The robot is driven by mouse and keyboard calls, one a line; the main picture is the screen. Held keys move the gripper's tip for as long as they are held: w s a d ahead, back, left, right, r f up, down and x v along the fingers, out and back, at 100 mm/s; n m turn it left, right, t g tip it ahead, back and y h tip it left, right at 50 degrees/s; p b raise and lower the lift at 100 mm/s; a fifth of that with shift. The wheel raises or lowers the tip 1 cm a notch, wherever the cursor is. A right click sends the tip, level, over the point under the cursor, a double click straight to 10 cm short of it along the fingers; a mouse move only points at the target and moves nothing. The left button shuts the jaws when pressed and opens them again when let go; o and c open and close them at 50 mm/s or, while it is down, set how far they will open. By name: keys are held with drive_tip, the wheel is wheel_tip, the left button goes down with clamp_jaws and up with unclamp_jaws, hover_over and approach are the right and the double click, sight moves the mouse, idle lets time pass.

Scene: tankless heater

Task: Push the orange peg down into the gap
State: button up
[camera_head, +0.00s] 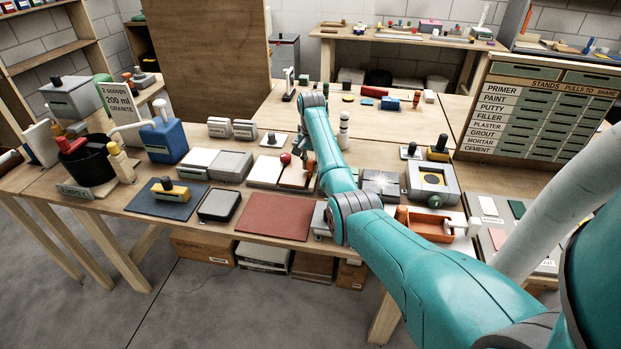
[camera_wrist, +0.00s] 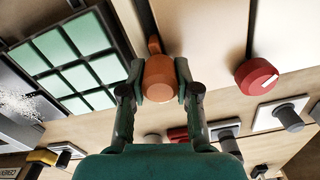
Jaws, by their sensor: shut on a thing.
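The orange peg (camera_wrist: 158,78) is between my gripper's fingers (camera_wrist: 160,88) in the wrist view, with a finger on each side of it. My gripper is shut on it. A narrower orange part shows just beyond the peg, beside the edge of a pale board (camera_wrist: 200,35). In the head view the gripper is mostly hidden behind my teal arm, close to the pale blocks (camera_head: 266,170) on the bench. A dark line runs between pale panels in the wrist view; I cannot tell whether the peg's tip is inside a gap.
A red knob (camera_wrist: 257,77) stands right of the peg, and a green-tiled panel (camera_wrist: 72,65) lies to its left. Grey knobs on plates (camera_wrist: 287,116) are farther right. In the head view, a brown-red mat (camera_head: 275,217) lies in front and an orange tray (camera_head: 430,228) at the right.

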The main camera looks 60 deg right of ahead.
sight(311, 160)
drive_tip(key=shift+f, duration=0.45)
idle(0.6)
drive_tip(key=o, duration=1)
wheel_tip(311, 160, up, 6)
drive_tip(key=shift+r, duration=0.75)
